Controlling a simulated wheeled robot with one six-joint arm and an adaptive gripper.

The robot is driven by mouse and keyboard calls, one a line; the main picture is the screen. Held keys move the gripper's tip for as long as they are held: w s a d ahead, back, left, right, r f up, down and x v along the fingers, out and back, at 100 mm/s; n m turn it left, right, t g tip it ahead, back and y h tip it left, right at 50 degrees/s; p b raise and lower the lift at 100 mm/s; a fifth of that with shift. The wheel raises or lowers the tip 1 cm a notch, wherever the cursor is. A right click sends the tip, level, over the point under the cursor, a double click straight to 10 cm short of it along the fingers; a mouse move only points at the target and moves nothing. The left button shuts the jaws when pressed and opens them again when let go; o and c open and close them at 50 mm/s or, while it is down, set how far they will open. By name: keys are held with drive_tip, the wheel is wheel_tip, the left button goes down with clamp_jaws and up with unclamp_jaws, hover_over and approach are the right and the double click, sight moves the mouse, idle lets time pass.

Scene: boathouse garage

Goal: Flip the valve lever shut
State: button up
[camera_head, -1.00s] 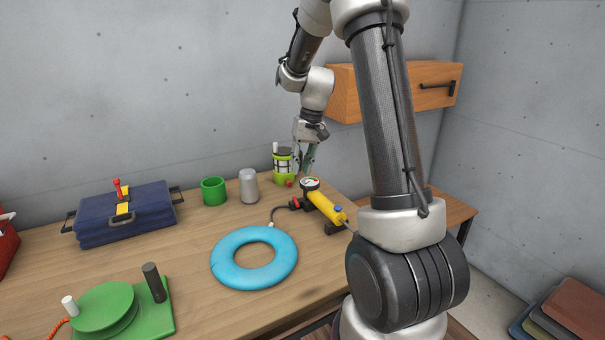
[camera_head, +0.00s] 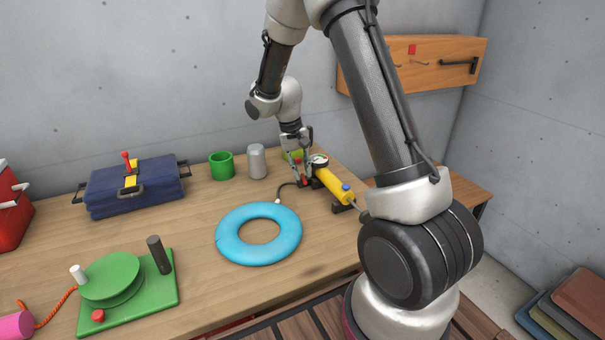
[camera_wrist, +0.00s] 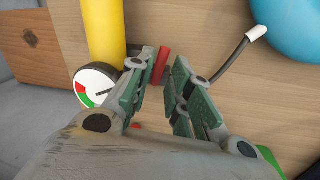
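The valve lever is a small red bar (camera_wrist: 161,65) at the hose end of a yellow hand pump (camera_head: 333,186). In the wrist view it lies between the two fingertips of my gripper (camera_wrist: 165,77), closer to the left finger. A gap shows between the lever and the right finger; I cannot tell whether the left finger touches it. My gripper (camera_head: 298,172) is open and points down over the valve end in the head view. There a bit of red (camera_head: 303,183) shows below the fingers, which mostly hide the valve. The black hose (camera_wrist: 234,60) leads from the valve.
The pump's round gauge (camera_wrist: 97,86) sits close beside my left finger. A blue ring float (camera_head: 231,242) lies in front on the table. A green cup (camera_head: 221,166) and a grey cylinder (camera_head: 257,162) stand left of my gripper. A lime-green item (camera_head: 291,155) is partly hidden behind it.

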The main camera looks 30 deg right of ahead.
drive_tip(key=shift+d+f, duration=0.2)
drive_tip(key=shift+f, duration=0.85)
clamp_jaws()
drive_tip(key=shift+s+d+n+t, duration=0.1)
drive_tip(key=shift+d+n+t, duration=0.1)
drive_tip(key=shift+n, duration=0.6)
drive_tip(key=shift+s+d+n+t, duration=0.1)
drive_tip(key=shift+d+n, duration=0.05)
drive_tip(key=shift+n, duration=0.65)
unclamp_jaws()
